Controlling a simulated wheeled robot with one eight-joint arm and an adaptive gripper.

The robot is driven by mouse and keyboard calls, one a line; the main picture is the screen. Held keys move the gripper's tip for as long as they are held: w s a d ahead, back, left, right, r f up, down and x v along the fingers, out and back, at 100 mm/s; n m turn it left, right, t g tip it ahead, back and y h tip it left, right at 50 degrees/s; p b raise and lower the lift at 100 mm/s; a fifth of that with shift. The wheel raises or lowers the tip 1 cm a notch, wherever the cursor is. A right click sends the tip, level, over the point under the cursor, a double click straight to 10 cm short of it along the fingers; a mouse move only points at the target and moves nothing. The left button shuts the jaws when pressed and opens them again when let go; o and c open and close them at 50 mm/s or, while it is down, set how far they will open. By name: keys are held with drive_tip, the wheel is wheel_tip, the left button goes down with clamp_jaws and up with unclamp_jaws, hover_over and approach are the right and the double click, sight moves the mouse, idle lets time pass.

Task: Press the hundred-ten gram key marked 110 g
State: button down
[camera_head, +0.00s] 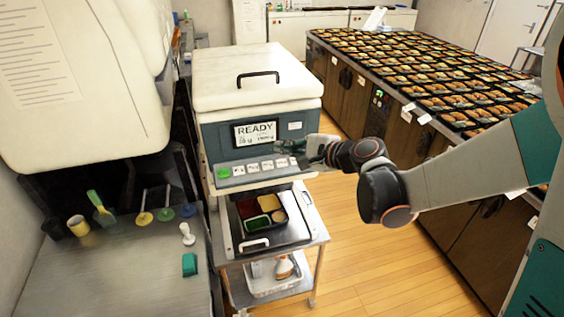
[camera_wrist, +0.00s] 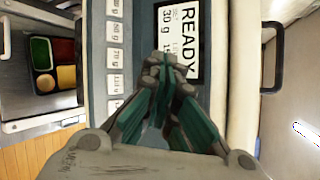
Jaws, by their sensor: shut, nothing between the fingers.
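The key that appears to read 110 g (camera_wrist: 116,82) is a small white key in the column of keys in the wrist view; its print is blurred. In the head view it seems to be the fourth white key (camera_head: 281,163) in the row, too small to read. My gripper (camera_wrist: 158,62) is shut and empty, its fingertips over the machine's front between the display (camera_wrist: 180,40) and the keys. In the head view my gripper (camera_head: 284,147) is in front of the panel, just above the key row. Whether it touches the panel cannot be told.
The display (camera_head: 256,132) reads READY. A green key (camera_head: 223,172) sits at the row's left end. Below, a bento tray (camera_head: 262,220) with coloured compartments rests on a metal shelf. A long counter of filled trays (camera_head: 420,70) stands at the right. A steel table (camera_head: 130,270) is at left.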

drive_tip(key=shift+w+a+f+b, duration=0.2)
drive_tip(key=shift+w+f+b, duration=0.65)
drive_tip(key=shift+f, duration=0.45)
drive_tip(key=shift+w+a+f+b, duration=0.2)
drive_tip(key=shift+w+f+b, duration=0.35)
drive_tip(key=shift+f+b, duration=0.6)
drive_tip(key=shift+w+a+f+b, duration=0.2)
drive_tip(key=shift+w+f+b, duration=0.6)
drive_tip(key=shift+f, duration=0.6)
drive_tip(key=shift+s, duration=0.1)
drive_tip(key=shift+w+f+b, duration=0.2)
drive_tip(key=shift+f+b, duration=0.15)
drive_tip(key=shift+b, duration=0.15)
drive_tip(key=shift+w+a+f+b, duration=0.1)
drive_tip(key=shift+w+f+b, duration=0.1)
drive_tip(key=shift+f+b, duration=0.15)
drive_tip(key=shift+r, duration=0.15)
drive_tip(key=shift+s+r+p, duration=0.45)
drive_tip(key=shift+r, duration=0.2)
drive_tip(key=r+p, duration=0.1)
drive_tip(key=s+r+p, duration=0.1)
drive_tip(key=s+d+r+p, duration=0.1)
drive_tip(key=r, duration=0.1)
drive_tip(key=shift+s+r, duration=0.1)
drive_tip(key=shift+s, duration=0.05)
